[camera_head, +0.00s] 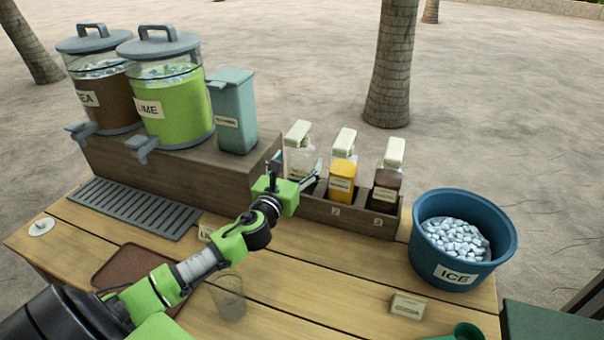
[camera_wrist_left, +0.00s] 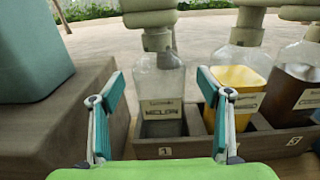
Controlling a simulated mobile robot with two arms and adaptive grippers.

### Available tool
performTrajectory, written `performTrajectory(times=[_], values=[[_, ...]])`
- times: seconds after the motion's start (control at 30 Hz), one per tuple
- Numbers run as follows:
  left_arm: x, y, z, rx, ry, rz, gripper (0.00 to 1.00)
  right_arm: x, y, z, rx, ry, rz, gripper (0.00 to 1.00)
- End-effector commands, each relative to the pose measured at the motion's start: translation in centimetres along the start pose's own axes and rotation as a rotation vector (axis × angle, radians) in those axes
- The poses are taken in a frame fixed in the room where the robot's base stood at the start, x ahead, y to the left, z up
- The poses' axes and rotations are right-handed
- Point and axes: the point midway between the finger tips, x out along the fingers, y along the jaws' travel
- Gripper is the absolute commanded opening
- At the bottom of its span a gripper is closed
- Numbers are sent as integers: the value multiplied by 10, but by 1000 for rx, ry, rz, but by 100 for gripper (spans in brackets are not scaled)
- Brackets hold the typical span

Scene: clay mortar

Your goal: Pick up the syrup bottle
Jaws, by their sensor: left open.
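Three pump bottles stand upright in a wooden rack (camera_head: 336,212) with numbered slots: a clear bottle (camera_head: 297,160) in slot 1, a yellow bottle (camera_head: 342,178) in the middle, and a dark brown bottle (camera_head: 387,188) at the right. My left gripper (camera_head: 294,172) is open and empty in front of the clear bottle. In the left wrist view the clear bottle (camera_wrist_left: 160,90) appears between the open fingers, beyond the tips, with the yellow bottle (camera_wrist_left: 240,80) just right of the right finger. My right gripper is out of view.
A teal container (camera_head: 234,115) and two drink dispensers (camera_head: 175,105) stand on a wooden riser at the left. A blue ice bucket (camera_head: 425,235) is at the right. A clear cup (camera_head: 229,298) and small sign (camera_head: 407,305) stand at the front.

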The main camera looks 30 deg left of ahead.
Motion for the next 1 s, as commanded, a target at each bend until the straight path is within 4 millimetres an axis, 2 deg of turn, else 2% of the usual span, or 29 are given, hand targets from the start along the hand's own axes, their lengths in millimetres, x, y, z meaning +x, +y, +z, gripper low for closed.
performTrajectory(times=[0.1,0.23,0.57,0.77,0.8,1.0], values=[[20,1,-3,-2,-3,2,70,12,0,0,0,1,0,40],[35,1,-2,-2,-2,1,70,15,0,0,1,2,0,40],[41,1,-1,-1,0,-1,70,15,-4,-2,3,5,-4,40],[41,1,-1,-1,0,0,18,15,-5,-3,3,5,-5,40],[40,1,-1,-1,0,0,15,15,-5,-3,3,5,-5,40],[40,1,-1,-1,0,0,15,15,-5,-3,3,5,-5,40]])
